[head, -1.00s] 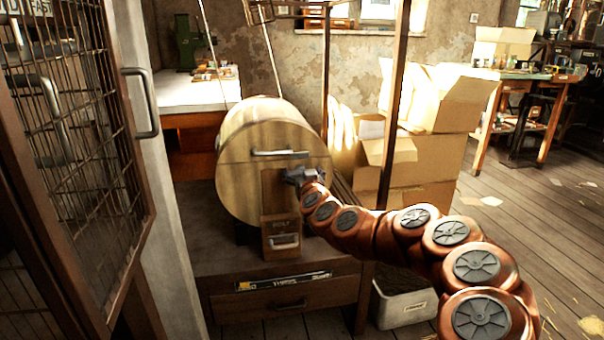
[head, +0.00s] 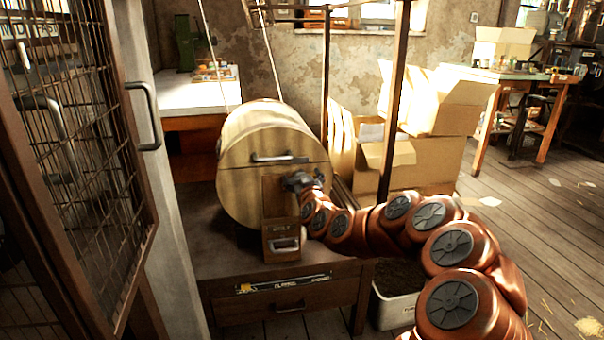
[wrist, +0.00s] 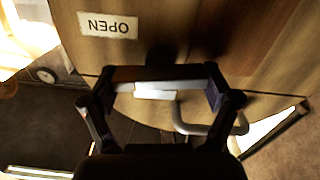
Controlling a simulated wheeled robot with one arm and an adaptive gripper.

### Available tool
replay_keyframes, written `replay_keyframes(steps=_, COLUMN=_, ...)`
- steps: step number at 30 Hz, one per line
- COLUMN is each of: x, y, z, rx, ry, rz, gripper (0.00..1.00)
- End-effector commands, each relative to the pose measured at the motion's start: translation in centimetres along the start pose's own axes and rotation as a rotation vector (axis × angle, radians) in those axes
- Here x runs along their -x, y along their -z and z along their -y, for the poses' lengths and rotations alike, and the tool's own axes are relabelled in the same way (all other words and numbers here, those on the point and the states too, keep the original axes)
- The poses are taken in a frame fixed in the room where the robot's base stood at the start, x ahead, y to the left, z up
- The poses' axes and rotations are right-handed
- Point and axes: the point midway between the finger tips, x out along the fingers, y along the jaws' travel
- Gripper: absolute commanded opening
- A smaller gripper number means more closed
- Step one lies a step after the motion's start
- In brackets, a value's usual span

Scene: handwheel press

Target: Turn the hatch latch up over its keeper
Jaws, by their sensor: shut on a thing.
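The wooden drum-shaped hatch (head: 240,180) lies with its round face toward me in the head view. My gripper (head: 302,182) is at the right of that face, beside an upright wooden board (head: 276,196), and covers the latch there. In the wrist view my gripper (wrist: 160,86) is shut on a pale metal bar, which I take for the latch (wrist: 160,85). The bar spans between the two fingertips, close to the wood. An "OPEN" label (wrist: 108,24) shows upside down on the wood. I cannot make out the keeper for certain.
A grey handle (head: 278,158) crosses the hatch face above my gripper. A wooden box with a pull (head: 282,244) sits below. A mesh door (head: 75,130) stands at the left. Dark posts (head: 393,110) and cardboard boxes (head: 432,155) stand at the right, with open floor beyond.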

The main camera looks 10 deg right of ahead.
Motion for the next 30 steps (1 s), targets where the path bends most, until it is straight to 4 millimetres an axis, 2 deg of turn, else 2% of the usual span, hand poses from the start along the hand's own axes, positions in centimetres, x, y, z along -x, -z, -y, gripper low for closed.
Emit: replay_keyframes(steps=30, x=0.02, y=-0.02, z=0.26, rx=0.556, ry=0.004, rz=0.004, gripper=0.53)
